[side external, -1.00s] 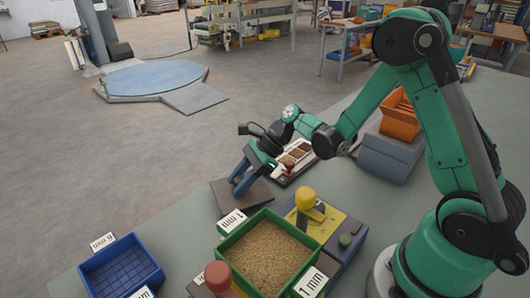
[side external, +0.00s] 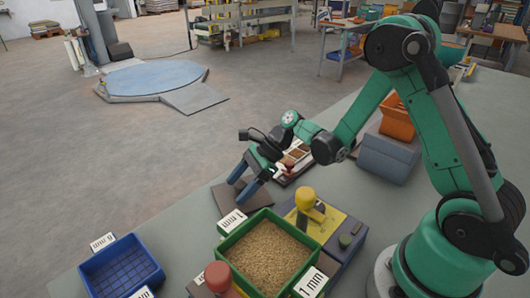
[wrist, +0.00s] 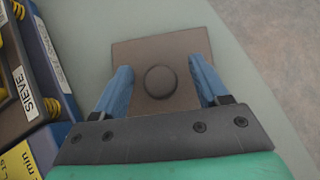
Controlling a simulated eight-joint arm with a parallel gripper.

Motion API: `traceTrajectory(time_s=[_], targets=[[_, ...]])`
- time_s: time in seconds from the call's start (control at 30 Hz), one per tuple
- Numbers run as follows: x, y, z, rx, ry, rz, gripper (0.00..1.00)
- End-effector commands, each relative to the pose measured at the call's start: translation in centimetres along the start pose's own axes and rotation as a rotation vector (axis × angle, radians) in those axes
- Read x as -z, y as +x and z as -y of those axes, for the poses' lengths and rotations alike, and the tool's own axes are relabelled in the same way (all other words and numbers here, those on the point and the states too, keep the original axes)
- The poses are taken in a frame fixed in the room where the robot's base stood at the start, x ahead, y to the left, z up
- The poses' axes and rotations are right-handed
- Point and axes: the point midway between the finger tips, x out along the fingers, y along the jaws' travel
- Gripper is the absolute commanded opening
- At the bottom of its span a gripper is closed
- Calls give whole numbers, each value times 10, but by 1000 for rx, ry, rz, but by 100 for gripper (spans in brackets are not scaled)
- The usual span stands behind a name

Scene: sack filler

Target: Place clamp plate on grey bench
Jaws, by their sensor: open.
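The clamp plate (wrist: 190,45) is a flat brown-grey square with a dark round knob (wrist: 160,82) in its middle. It lies on the grey bench (wrist: 225,50), and in the side view the plate (side external: 228,197) shows beyond the green grain bin. My gripper (wrist: 162,88) is open, with one blue finger on each side of the knob and a visible gap to it on both sides. In the side view my gripper (side external: 243,191) points down over the plate. The fingers hide part of the plate there.
A green bin of grain (side external: 232,246) stands in front of the plate, next to a yellow-topped unit (side external: 327,228). A blue bin (side external: 121,267) is at the lower left. A blue unit labelled SIEVE (wrist: 42,62) is left in the wrist view. The bench edge is close beyond the plate.

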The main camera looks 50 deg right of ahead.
Motion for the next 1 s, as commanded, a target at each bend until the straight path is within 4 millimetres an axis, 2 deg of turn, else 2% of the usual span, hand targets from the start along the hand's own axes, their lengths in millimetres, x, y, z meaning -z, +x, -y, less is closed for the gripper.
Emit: traceTrajectory(time_s=[0.17, 0.5, 0.73, 0.87, 0.97, 1.0], targets=[[-1, -23, 1, 3, 3, 0, 67], [-1, -96, 0, 3, 3, 0, 67], [-2, -119, -1, 3, -17, -8, 67], [-12, -120, -10, 20, -188, -86, 67], [-24, -119, -24, 34, -470, -212, 67], [-27, -120, -31, 34, -613, -275, 67]])
